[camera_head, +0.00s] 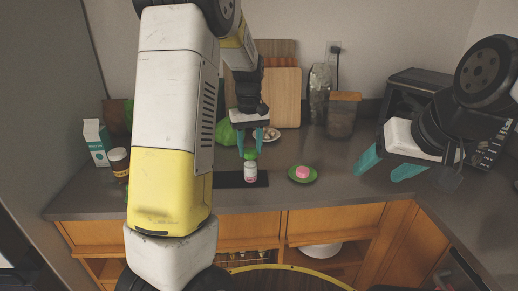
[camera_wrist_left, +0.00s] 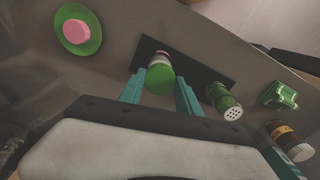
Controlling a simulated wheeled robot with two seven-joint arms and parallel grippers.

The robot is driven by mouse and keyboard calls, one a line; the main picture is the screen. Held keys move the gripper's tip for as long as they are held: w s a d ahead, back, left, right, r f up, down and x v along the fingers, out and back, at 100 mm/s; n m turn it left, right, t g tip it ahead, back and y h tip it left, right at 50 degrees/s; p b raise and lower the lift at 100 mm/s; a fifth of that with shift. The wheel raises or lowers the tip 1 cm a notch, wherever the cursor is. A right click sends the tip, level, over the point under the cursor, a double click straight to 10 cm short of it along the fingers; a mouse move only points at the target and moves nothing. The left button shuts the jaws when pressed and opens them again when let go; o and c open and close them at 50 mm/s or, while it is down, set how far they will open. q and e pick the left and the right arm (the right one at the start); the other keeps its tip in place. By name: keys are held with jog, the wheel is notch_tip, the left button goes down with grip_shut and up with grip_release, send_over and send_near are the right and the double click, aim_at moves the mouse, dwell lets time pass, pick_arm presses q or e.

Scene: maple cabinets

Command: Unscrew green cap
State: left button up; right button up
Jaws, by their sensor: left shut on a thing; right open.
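A small pale bottle (camera_head: 250,173) with a green cap (camera_head: 250,155) stands upright at the right end of a dark mat (camera_head: 228,180) on the counter. My left gripper (camera_head: 251,148) points down over it, with its teal fingers on either side of the green cap, shut on it. The left wrist view looks down on the green cap (camera_wrist_left: 160,80) between the fingers; the bottle is mostly hidden under it. My right gripper (camera_head: 388,168) is open and empty above the counter at the right.
A green plate (camera_head: 302,174) with a pink item (camera_head: 302,172) lies right of the bottle. A green shaker (camera_wrist_left: 224,100) stands on the mat in the left wrist view. A brown jar (camera_head: 119,165) and a carton (camera_head: 97,142) stand left. A microwave (camera_head: 405,92) is behind my right gripper.

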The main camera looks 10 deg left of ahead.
aim_at(249, 151)
pick_arm(q)
jog(key=shift+f+n, duration=0.1)
jog(key=shift+n, duration=0.2)
jog(key=n, duration=0.5)
jog(key=shift+n, duration=0.4)
jog(key=shift+r, duration=0.2)
jog(key=shift+r, duration=2.1)
jog(key=shift+a, duration=0.1)
